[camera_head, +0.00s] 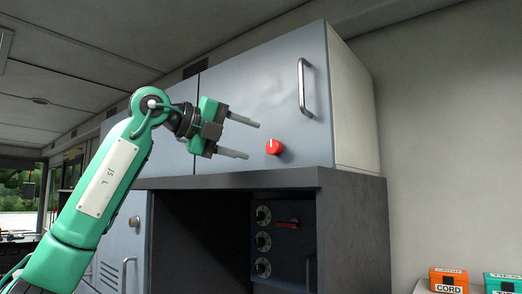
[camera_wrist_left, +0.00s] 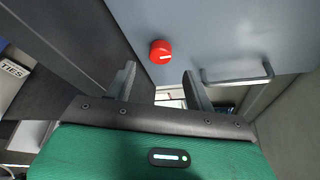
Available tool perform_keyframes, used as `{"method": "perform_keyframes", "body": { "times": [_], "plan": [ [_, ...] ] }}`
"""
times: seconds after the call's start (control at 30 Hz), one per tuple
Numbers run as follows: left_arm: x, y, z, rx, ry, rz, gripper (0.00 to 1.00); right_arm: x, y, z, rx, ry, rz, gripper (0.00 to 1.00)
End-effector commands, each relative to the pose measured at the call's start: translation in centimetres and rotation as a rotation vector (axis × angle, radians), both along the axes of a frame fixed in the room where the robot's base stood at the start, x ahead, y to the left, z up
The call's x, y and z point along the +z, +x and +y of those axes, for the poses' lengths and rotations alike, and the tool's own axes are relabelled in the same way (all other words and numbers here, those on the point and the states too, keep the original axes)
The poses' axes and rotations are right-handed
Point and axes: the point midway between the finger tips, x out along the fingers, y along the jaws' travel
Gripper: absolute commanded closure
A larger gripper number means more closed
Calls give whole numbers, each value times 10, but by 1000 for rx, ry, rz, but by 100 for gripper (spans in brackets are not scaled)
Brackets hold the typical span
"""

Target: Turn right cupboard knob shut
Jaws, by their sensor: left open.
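The right cupboard door (camera_head: 263,85) is grey-blue and looks flush with its frame. Its red knob (camera_head: 273,147) sits near the door's lower right, below the metal handle (camera_head: 305,88). A white mark shows on the knob's face. My left gripper (camera_head: 252,139) is open and empty, to the left of the knob and apart from it, its two fingers pointing right. In the left wrist view the knob (camera_wrist_left: 160,52) lies ahead, beyond the fingertips (camera_wrist_left: 160,75) and between them. My right gripper is in neither view.
A dark open niche with a dial panel (camera_head: 263,240) lies below the cupboard. Its dark top edge (camera_head: 240,180) runs just under the door. An orange CORD box (camera_head: 449,280) and a teal box (camera_head: 502,284) stand at lower right.

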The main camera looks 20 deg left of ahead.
Motion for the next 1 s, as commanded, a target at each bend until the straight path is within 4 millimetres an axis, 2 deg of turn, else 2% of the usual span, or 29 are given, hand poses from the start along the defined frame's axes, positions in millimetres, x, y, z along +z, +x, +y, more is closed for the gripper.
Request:
{"method": "perform_keyframes", "body": {
  "times": [0.03, 0.2, 0.4, 0.53, 1.0],
  "plan": [
    [0, -10, 9, 2, -2, -3, 46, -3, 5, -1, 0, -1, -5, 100],
    [7, -36, 31, 0, -1, -2, 46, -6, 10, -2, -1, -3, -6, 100],
    [11, -53, 46, 0, -1, -1, 46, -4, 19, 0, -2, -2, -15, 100],
    [13, -57, 48, -1, 0, 0, 46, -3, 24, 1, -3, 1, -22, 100],
    [13, -57, 49, -1, 0, 0, 46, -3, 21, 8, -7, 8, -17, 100]
  ]
}}
